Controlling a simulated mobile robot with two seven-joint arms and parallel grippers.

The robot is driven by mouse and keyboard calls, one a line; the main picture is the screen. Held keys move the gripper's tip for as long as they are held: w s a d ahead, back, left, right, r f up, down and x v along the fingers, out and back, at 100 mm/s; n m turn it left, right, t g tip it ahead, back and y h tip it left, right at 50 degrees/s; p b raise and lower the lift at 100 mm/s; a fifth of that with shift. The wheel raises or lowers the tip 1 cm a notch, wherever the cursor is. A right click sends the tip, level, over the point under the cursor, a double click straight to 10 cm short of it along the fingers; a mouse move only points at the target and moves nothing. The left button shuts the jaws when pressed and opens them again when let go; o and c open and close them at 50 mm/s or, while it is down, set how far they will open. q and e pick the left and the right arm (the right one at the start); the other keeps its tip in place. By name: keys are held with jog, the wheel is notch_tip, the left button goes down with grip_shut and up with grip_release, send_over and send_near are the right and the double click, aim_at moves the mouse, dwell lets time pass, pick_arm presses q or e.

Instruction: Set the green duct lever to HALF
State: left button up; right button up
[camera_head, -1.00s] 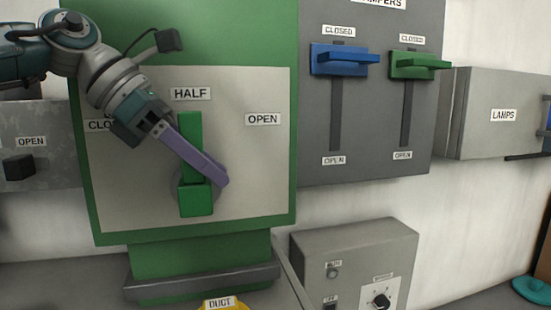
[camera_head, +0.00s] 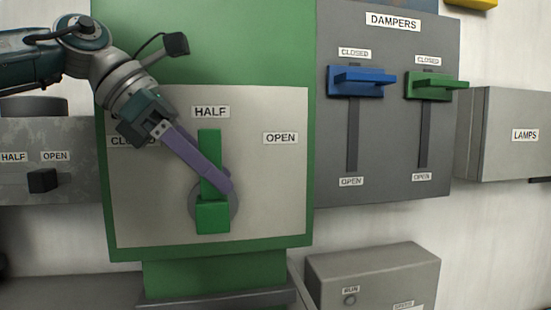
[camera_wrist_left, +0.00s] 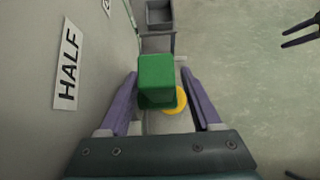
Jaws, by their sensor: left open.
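The green duct lever (camera_head: 211,216) is on a pale panel with a green frame. Its bar stands upright, pointing at the HALF label (camera_head: 210,112). The OPEN label (camera_head: 280,138) is to its right; the left label is partly hidden by my arm. My left gripper (camera_head: 230,188), with purple fingers, reaches across the front of the lever from the upper left. In the left wrist view the lever's green block (camera_wrist_left: 157,78) sits between the two spread fingers, with a gap visible on each side. Whether a finger touches it I cannot tell.
A grey DAMPERS panel (camera_head: 390,185) to the right carries a blue lever (camera_head: 357,82) and a green lever (camera_head: 436,86), both by CLOSED. A grey LAMPS box (camera_head: 510,155) is further right. Two dark prongs show at the wrist view's right edge, possibly my right gripper.

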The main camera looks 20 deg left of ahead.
pick_arm(q)
jog(key=b+v, duration=0.3)
jog(key=v, duration=0.4)
jog(key=shift+a+r, duration=0.15)
jog(key=shift+s, duration=0.15)
